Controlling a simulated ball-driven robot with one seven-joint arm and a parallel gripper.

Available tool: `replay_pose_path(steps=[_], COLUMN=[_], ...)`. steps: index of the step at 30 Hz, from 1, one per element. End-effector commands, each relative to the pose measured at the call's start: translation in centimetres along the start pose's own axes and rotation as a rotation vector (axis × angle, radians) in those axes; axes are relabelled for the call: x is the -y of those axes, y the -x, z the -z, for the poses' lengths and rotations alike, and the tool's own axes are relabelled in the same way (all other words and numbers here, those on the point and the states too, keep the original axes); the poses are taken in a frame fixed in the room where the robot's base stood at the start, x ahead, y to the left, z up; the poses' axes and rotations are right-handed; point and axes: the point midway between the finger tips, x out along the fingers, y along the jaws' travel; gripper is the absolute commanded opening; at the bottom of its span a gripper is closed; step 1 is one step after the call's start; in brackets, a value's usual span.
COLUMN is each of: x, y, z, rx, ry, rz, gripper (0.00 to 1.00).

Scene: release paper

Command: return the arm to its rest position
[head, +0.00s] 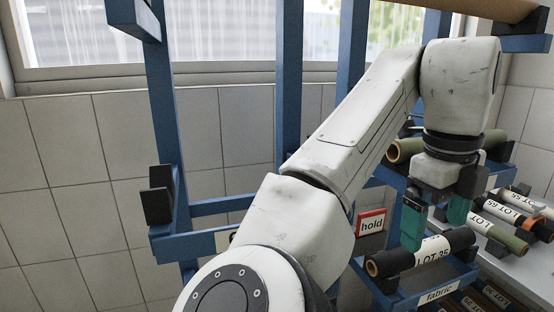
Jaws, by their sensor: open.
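My white arm reaches from the bottom middle up to the right, bends at the top, and points down. My gripper (434,230) hangs at the right with its two teal fingers apart. A dark roll with a white "LOT 35" label (431,250) rests on the blue rack's lower arms, just below the fingers. The near finger overlaps the roll's upper edge in the picture. I cannot tell whether they touch. I see nothing held clear of the rack.
The blue rack (292,85) has uprights and padded arms close around my arm. A green roll (398,151) lies behind my wrist, and a brown roll (470,8) lies above. A "hold" sign (371,222) hangs nearby. A table at right bears several labelled rolls.

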Motion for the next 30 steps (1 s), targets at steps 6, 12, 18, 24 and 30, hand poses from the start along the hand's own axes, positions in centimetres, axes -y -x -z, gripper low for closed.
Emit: replay_pose_path(steps=[6, 12, 18, 24, 30], x=[2.8, 6.3, 8.9, 10.1, 9.3], y=[-4.1, -9.5, -14.7, -20.0, -25.8], z=[1.5, 3.9, 6.7, 9.7, 13.0], rx=[-0.018, -0.067, -0.145, -0.239, -0.317], ry=[0.106, 0.319, 0.604, 0.941, 1.319], rz=[0.097, 0.232, 0.345, 0.406, 0.404], gripper=[0.99, 0.99, 0.99, 0.99, 0.99])
